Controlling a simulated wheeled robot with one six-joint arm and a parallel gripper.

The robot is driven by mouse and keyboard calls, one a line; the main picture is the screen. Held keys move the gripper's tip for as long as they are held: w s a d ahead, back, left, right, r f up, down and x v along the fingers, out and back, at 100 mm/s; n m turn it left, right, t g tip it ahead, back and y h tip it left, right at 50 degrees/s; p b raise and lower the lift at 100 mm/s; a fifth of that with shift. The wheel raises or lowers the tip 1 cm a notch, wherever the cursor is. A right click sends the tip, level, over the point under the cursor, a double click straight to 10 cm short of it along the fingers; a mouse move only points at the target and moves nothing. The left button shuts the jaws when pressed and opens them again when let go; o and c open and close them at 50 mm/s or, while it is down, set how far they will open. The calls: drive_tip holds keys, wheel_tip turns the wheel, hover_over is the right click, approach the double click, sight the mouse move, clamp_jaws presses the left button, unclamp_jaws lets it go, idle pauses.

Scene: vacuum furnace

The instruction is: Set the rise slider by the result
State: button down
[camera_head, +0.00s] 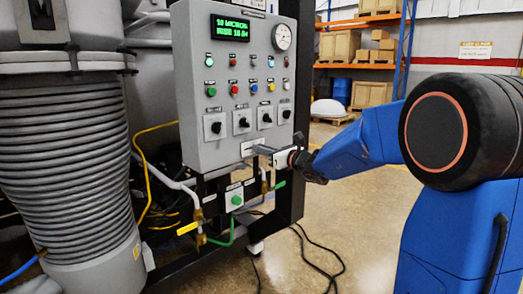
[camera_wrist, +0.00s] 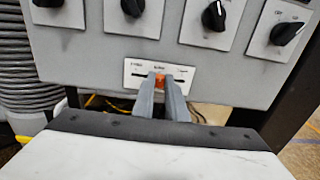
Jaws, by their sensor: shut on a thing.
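The rise slider is a white plate (camera_wrist: 135,74) with a dark horizontal slot and an orange knob (camera_wrist: 159,80), low on the grey control panel. The knob sits a little right of the slot's left half, near the middle. My gripper (camera_wrist: 163,84) has its two grey fingers shut on the orange knob. In the head view my gripper (camera_head: 262,149) reaches the panel's lower edge from the right, and the fingers hide part of the slider plate (camera_head: 248,144). The green display (camera_head: 231,27) reads about "10 MICRON" above a "RISE" line whose digits are hard to read.
Several black rotary knobs (camera_head: 240,122) sit in a row just above the slider. Coloured buttons and lamps and a round gauge (camera_head: 282,37) are higher up. Below the panel are pipes and a green-button box (camera_head: 235,197). A ribbed grey bellows (camera_head: 65,165) stands left.

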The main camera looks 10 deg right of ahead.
drive_tip(key=w+d, duration=0.2)
drive_tip(key=d, duration=0.1)
drive_tip(key=shift+d+r, duration=0.1)
drive_tip(key=shift+d, duration=0.2)
drive_tip(key=c, duration=1.8)
unclamp_jaws()
drive_tip(key=shift+w+d, duration=0.1)
drive_tip(key=shift+o, duration=0.2)
drive_tip(key=v, duration=1.7)
drive_tip(key=shift+s, duration=0.25)
